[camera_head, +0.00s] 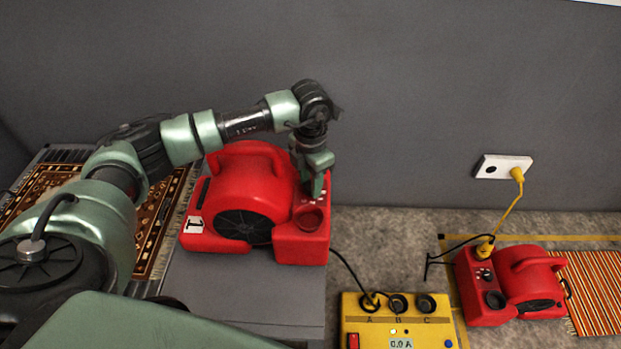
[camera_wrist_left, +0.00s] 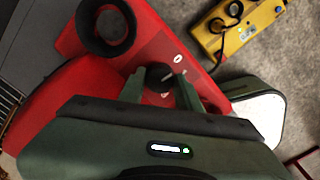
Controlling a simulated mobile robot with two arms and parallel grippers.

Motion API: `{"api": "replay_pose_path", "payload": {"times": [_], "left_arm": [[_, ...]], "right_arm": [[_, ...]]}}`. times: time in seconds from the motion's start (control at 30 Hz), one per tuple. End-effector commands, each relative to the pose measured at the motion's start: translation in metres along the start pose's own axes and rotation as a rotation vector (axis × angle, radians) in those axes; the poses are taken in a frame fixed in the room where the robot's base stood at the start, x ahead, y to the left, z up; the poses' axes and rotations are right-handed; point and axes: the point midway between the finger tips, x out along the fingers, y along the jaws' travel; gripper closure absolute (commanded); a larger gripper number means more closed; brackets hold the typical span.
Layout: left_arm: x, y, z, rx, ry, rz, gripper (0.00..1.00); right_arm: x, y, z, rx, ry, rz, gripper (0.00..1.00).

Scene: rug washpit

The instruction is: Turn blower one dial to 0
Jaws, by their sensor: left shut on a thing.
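Blower one (camera_head: 245,190) is a red blower with a white label reading 1, standing on a grey platform in the head view. My left gripper (camera_head: 317,190) reaches down onto the control panel on its right end. In the left wrist view, the two fingers of my left gripper (camera_wrist_left: 160,80) are shut on the dark dial (camera_wrist_left: 158,72), one on each side. A white 0 mark (camera_wrist_left: 178,58) shows on the red panel beside the dial. The dial's pointer direction is hard to read. The gripper hides the dial in the head view. My right gripper is not in view.
A yellow power box (camera_head: 398,330) with sockets A, B and C and a display reading 0.0 A is on the floor to the right. A second red blower (camera_head: 535,285) stands further right, its yellow plug cable running to a wall outlet (camera_head: 491,168). Patterned rugs lie at both sides.

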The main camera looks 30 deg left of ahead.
Motion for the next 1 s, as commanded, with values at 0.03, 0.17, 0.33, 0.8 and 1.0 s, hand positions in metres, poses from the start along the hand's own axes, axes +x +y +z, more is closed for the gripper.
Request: {"api": "replay_pose_path", "payload": {"times": [0.03, 0.17, 0.33, 0.8, 1.0], "left_arm": [[-0.002, 0.0, 0.001, -0.026, -0.004, 0.0, 1.0], [-0.002, 0.0, 0.001, -0.084, -0.004, 0.0, 1.0], [-0.002, 0.001, 0.001, -0.13, -0.004, 0.001, 1.0], [-0.002, 0.001, 0.002, -0.151, -0.006, 0.001, 1.0], [-0.001, 0.001, 0.001, -0.15, -0.004, 0.001, 0.45]], "right_arm": [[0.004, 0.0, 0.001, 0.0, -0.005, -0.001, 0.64], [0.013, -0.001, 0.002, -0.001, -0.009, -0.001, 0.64], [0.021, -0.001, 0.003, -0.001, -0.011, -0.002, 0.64], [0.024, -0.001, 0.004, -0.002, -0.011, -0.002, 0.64], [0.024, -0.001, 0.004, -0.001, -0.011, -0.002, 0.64]]}}
